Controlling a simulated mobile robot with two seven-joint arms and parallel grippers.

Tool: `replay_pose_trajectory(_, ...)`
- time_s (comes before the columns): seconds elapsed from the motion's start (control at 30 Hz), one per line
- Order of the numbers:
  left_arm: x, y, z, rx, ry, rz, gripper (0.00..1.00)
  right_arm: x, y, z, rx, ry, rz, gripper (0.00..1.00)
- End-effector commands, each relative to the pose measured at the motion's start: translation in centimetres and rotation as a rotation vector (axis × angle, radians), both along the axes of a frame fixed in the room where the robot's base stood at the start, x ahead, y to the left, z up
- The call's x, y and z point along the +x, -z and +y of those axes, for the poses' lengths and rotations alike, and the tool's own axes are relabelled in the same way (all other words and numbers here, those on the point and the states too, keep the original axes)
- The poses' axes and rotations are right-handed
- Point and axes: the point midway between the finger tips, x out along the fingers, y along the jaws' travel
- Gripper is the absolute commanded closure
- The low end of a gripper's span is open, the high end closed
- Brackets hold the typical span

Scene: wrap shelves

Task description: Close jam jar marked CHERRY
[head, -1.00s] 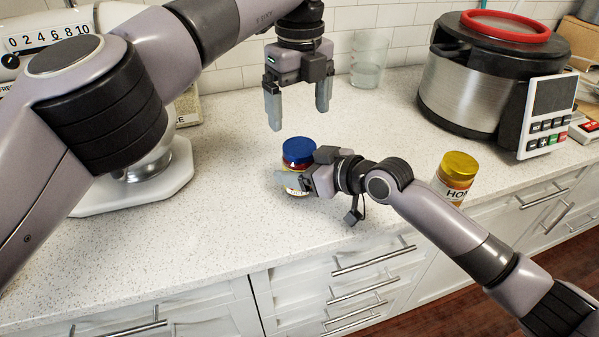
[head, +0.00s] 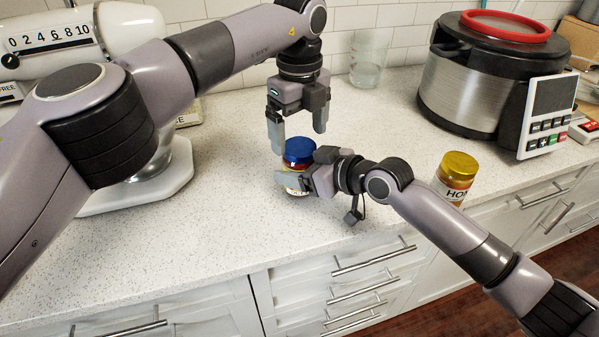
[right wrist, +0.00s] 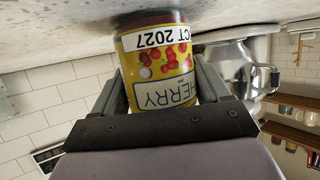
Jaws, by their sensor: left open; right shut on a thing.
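The cherry jam jar (head: 290,191) stands upright on the counter with a blue lid (head: 299,150) on top. My right gripper (head: 292,184) is shut on the jar's body from the right and hides much of it. In the right wrist view the jar (right wrist: 158,70) sits between the two fingers, its yellow label reading "HERRY" upside down with red cherries. My left gripper (head: 299,138) is open and points down. Its fingers are around or just above the lid's level; whether they touch it I cannot tell.
A honey jar (head: 456,176) with a gold lid stands to the right. A large cooker (head: 470,95) stands at the back right and a clear glass (head: 368,65) at the back. A white kitchen scale or mixer base (head: 140,190) is at the left. The front counter is clear.

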Motion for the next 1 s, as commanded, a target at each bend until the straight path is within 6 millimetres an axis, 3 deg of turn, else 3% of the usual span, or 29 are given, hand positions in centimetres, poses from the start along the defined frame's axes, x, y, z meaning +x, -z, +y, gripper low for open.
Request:
replay_pose_trajectory(0.2, 0.0, 2.0, 0.0, 0.001, -0.001, -0.001, 0.09, 0.0, -0.1, 0.0, 0.001, 0.001, -0.001, 1.00)
replay_pose_trajectory(0.53, 0.0, 2.2, 0.0, 0.001, -0.001, -0.001, 0.09, 0.0, -0.1, 0.0, 0.001, 0.001, -0.001, 1.00)
replay_pose_trajectory(0.7, 0.0, 2.2, 0.0, 0.001, -0.001, -0.001, 0.64, 0.0, -0.1, 0.0, 0.001, 0.001, -0.001, 1.00)
replay_pose_trajectory(0.87, 0.0, 2.2, 0.0, 0.001, 0.018, -0.001, 0.68, 0.0, -0.1, 0.0, 0.001, 0.001, -0.001, 1.00)
replay_pose_trajectory(1.0, 0.0, 2.2, 0.0, 0.001, 0.149, 0.000, 0.68, 0.0, -0.1, 0.0, 0.001, 0.001, -0.001, 1.00)
